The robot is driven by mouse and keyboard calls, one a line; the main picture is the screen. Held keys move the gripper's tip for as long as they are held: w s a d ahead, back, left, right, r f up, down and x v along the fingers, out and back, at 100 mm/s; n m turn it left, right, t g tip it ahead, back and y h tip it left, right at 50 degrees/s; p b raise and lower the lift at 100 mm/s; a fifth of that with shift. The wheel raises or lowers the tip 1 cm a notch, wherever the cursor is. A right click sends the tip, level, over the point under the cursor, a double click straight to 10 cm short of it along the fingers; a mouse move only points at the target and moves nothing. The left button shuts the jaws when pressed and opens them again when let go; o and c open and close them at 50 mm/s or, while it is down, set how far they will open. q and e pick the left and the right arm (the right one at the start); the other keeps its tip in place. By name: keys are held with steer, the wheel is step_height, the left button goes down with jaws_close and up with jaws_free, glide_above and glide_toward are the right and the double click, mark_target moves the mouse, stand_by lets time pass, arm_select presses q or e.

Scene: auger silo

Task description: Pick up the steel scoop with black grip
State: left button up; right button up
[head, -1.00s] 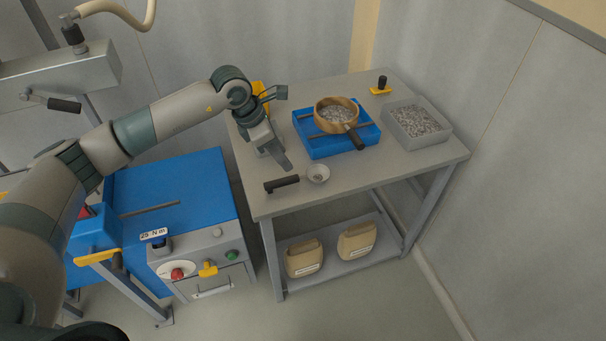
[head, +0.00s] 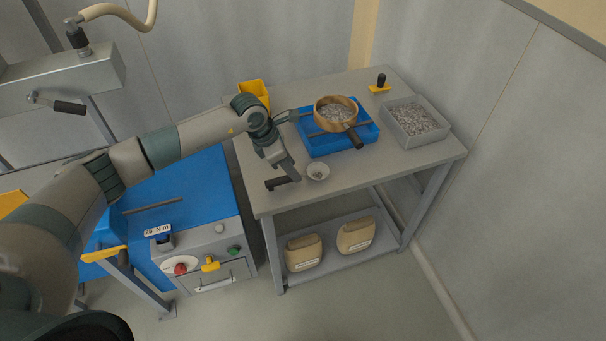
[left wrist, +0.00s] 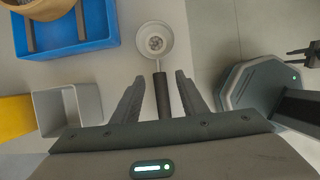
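The steel scoop lies on the grey table near its front left corner. Its round bowl (head: 318,171) and black grip (head: 275,184) show in the head view, with the grip partly covered by my left gripper (head: 293,174). In the left wrist view the scoop's bowl (left wrist: 155,43) is at the top and its black grip (left wrist: 162,92) runs down between the two fingers of my left gripper (left wrist: 160,88). The fingers are open, with a gap on each side of the grip. A dark pronged part at the wrist view's right edge may be my right gripper; its state is unclear.
A blue tray (head: 318,148) with a wooden sieve (head: 337,113) stands behind the scoop. A grey bin of gravel (head: 415,122) is at the right. A yellow container (head: 254,91) stands at the back left, and a grey open box (left wrist: 68,108) shows in the wrist view.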

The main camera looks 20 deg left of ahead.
arm_select(q)
steer(key=p+x, duration=0.1)
steer(key=x, duration=0.2)
steer(key=shift+a, duration=0.1)
steer(key=shift+w+f+p, duration=0.1)
steer(key=shift+f+p, duration=0.2)
steer(key=shift+f, duration=0.2)
jaws_close()
